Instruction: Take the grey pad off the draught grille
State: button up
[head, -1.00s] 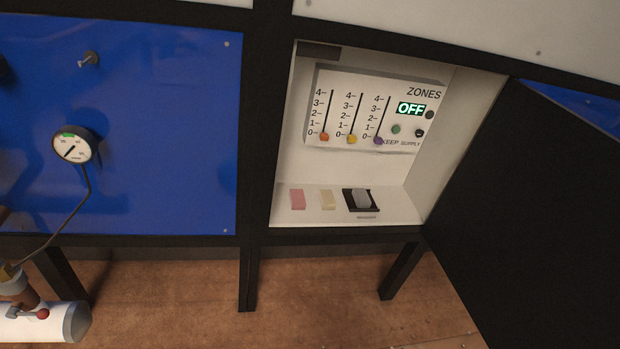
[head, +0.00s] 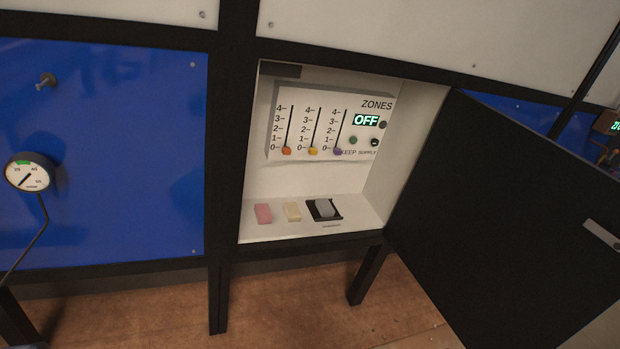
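A grey pad (head: 325,207) lies on a small black square, which I take to be the draught grille (head: 311,217), on the white floor of an open cabinet. The pad covers most of the black square; its dark edges show around it. A small label sits in front of it, too small to read. My gripper is not in view.
A pink block (head: 263,213) and a cream block (head: 292,211) lie left of the pad. Above is a ZONES panel (head: 328,125) with three sliders at 0 and an OFF display. The black door (head: 500,220) stands open at right. A gauge (head: 30,172) is at left.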

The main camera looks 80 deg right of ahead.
aim_at(324, 208)
jog(key=i, duration=2.3)
jog(key=z, duration=3.9)
jog(key=i, duration=1.45)
jog(key=z, duration=0.05)
